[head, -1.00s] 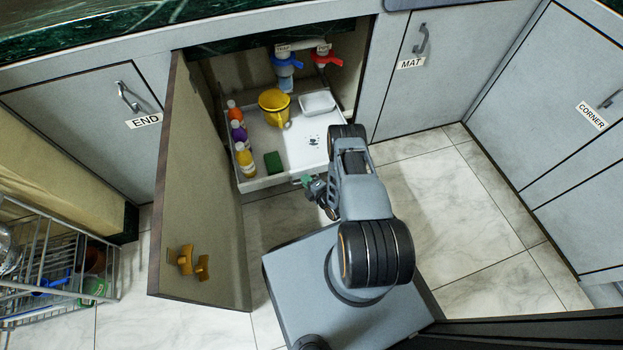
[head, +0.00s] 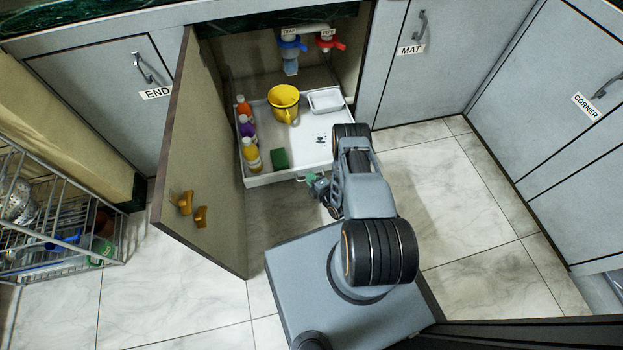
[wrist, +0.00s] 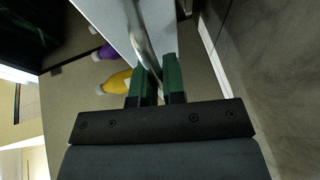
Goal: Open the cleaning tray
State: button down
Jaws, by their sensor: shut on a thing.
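The white cleaning tray (head: 312,155) is partly pulled out of the open under-sink cabinet in the head view. It carries a yellow bucket (head: 284,103), a small white dish (head: 325,101), a green sponge (head: 280,158) and several bottles (head: 250,154) along its left side. My gripper (head: 312,181) is at the tray's front edge, partly hidden by my arm. In the wrist view, my gripper (wrist: 158,80) has its green fingers shut around the tray's metal handle (wrist: 140,35).
The cabinet door (head: 205,155) stands open to the left, close beside the tray. A wire rack (head: 60,225) stands at far left. Blue (head: 291,45) and red (head: 328,42) valves hang behind the tray. Tiled floor (head: 460,220) is clear to the right.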

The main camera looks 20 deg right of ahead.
jog(key=shift+s+a, duration=0.1)
jog(key=shift+a, duration=0.1)
jog(key=c, duration=1.2)
grip_release()
jog(key=shift+d, duration=0.1)
jog(key=shift+c, duration=0.2)
jog(key=shift+d, duration=0.1)
